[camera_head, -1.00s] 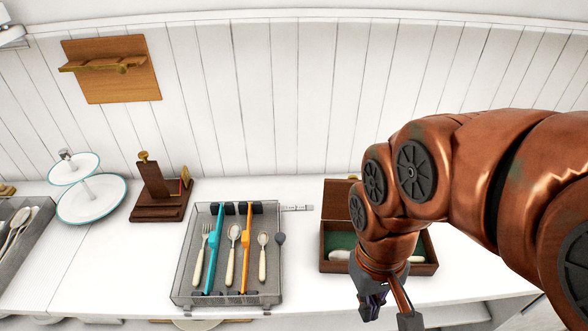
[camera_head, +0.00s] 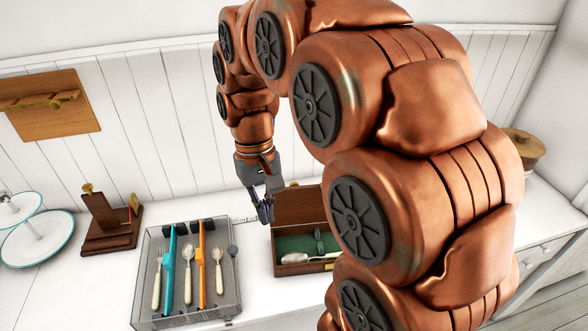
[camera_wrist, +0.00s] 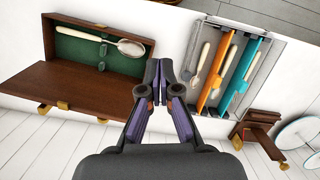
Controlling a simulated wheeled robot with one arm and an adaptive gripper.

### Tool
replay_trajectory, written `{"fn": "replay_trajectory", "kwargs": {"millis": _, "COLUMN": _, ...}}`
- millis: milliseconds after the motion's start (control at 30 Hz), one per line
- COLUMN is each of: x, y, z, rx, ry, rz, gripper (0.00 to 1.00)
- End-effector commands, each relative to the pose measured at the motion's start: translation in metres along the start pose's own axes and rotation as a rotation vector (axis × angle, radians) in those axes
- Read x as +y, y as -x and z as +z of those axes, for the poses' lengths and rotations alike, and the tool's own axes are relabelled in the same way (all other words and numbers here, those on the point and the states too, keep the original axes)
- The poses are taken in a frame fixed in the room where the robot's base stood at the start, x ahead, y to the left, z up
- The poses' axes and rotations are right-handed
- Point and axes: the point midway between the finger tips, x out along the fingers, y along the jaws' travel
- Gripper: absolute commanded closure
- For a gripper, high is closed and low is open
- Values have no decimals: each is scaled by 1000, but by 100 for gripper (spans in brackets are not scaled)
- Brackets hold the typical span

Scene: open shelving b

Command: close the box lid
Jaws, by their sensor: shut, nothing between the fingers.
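The wooden box (camera_head: 287,268) with a green lining stands on the white counter, right of the cutlery tray. Its lid (camera_head: 298,205) is open, tilted up at the back toward the wall. A spoon with a pale handle (camera_head: 296,258) lies inside. In the wrist view the open lid (camera_wrist: 80,95) is at the left, and the spoon (camera_wrist: 100,37) lies in the green interior. My gripper (camera_head: 266,222) is shut and empty. It hangs beside the left edge of the lid in the head view. I cannot tell whether it touches the lid. My arm hides part of the box's right side.
A grey cutlery tray (camera_head: 232,305) with blue and orange dividers stands left of the box. A wooden stand (camera_head: 110,235) and a tiered plate stand (camera_head: 40,243) are further left. A wooden shelf (camera_head: 50,118) hangs on the wall.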

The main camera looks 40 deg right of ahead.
Motion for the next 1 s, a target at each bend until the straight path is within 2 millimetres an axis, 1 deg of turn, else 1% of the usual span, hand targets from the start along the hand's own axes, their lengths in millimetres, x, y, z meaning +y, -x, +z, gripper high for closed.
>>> {"fn": "replay_trajectory", "kwargs": {"millis": 33, "x": 5, "y": 10, "z": -15, "rx": -3, "ry": -18, "rz": -5, "gripper": 100}}
{"fn": "replay_trajectory", "kwargs": {"millis": 100, "x": 11, "y": 19, "z": -32, "rx": -10, "ry": -40, "rz": -11, "gripper": 100}}
{"fn": "replay_trajectory", "kwargs": {"millis": 267, "x": 28, "y": 36, "z": -71, "rx": -23, "ry": -91, "rz": -24, "gripper": 100}}
{"fn": "replay_trajectory", "kwargs": {"millis": 433, "x": 51, "y": 51, "z": -110, "rx": -36, "ry": -146, "rz": -38, "gripper": 100}}
{"fn": "replay_trajectory", "kwargs": {"millis": 700, "x": 96, "y": 60, "z": -166, "rx": -60, "ry": -238, "rz": -59, "gripper": 100}}
{"fn": "replay_trajectory", "kwargs": {"millis": 900, "x": 132, "y": 61, "z": -199, "rx": -74, "ry": -306, "rz": -73, "gripper": 100}}
{"fn": "replay_trajectory", "kwargs": {"millis": 1000, "x": 148, "y": 58, "z": -211, "rx": -85, "ry": -333, "rz": -78, "gripper": 100}}
